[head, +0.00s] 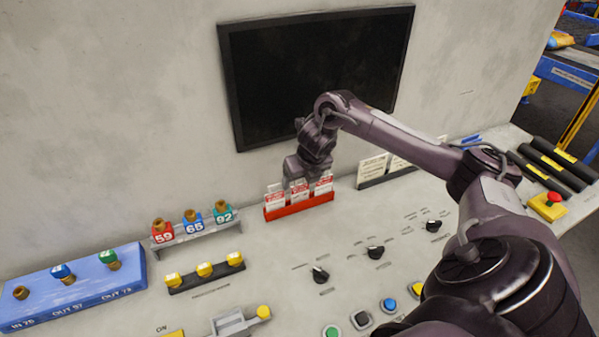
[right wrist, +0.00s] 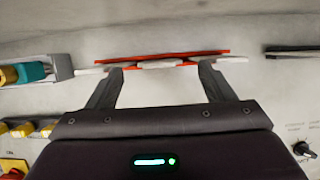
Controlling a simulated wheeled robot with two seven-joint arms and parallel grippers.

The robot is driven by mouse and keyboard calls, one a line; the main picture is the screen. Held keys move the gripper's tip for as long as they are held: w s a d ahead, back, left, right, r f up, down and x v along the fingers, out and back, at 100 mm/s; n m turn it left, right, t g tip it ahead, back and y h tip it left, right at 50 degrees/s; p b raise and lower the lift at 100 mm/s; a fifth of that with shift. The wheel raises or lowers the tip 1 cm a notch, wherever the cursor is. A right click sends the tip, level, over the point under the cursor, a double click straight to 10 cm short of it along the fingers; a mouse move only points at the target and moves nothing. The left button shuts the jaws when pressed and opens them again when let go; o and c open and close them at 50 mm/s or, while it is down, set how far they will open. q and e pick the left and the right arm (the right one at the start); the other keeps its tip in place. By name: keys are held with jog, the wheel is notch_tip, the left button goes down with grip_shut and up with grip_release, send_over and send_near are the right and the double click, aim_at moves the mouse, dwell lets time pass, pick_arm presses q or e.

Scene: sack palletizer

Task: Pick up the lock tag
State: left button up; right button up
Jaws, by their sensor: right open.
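Three red-and-white lock tags (head: 299,192) stand side by side in a red holder (head: 300,207) on the console, below the black screen. My right gripper (head: 303,180) is at the tops of the tags and partly covers them. In the right wrist view, its two fingers (right wrist: 160,72) are apart, pointing at the holder (right wrist: 190,54). The middle tag (right wrist: 160,65) lies between the fingertips, and parts of the outer tags show beyond them. I cannot tell whether the fingers touch any tag. My left gripper is not in view.
A rack with numbered tags (head: 191,232) stands left of the red holder, with yellow pieces (head: 204,270) in front. A dark holder with white cards (head: 373,166) is to the right. Knobs (head: 375,252) and buttons (head: 362,320) occupy the console front. The wall and screen (head: 300,75) rise behind.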

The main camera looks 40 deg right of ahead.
jog(key=shift+x, duration=0.85)
jog(key=shift+s+a, duration=0.1)
jog(key=shift+c, duration=0.4)
jog(key=shift+s+f, duration=0.1)
jog(key=c, duration=1)
